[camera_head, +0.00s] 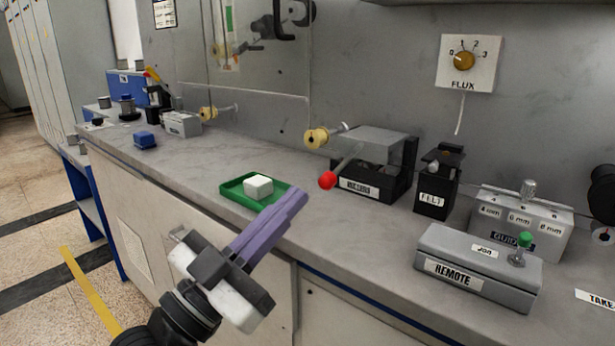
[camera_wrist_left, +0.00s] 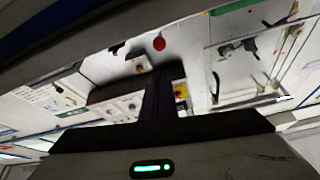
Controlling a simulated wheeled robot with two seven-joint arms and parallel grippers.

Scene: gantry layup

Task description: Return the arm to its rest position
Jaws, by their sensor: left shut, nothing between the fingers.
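My left gripper (camera_head: 292,203) comes in from the bottom of the head view, with its purple fingers shut together and nothing between them. The fingers point up and to the right, in front of the bench edge, just right of a green tray (camera_head: 237,195). A white block (camera_head: 258,187) lies in that tray, apart from the fingers. In the left wrist view, the dark shut fingers (camera_wrist_left: 158,92) stand up the middle of the picture. My right gripper is in neither view.
The grey bench (camera_head: 330,235) carries a REMOTE box (camera_head: 450,280) with a green-topped lever, a FELT block (camera_head: 432,203), a dark device with a red ball knob (camera_head: 327,180), and a GUIDE box (camera_head: 545,240). A blue item (camera_head: 145,140) lies farther left. Floor is free at left.

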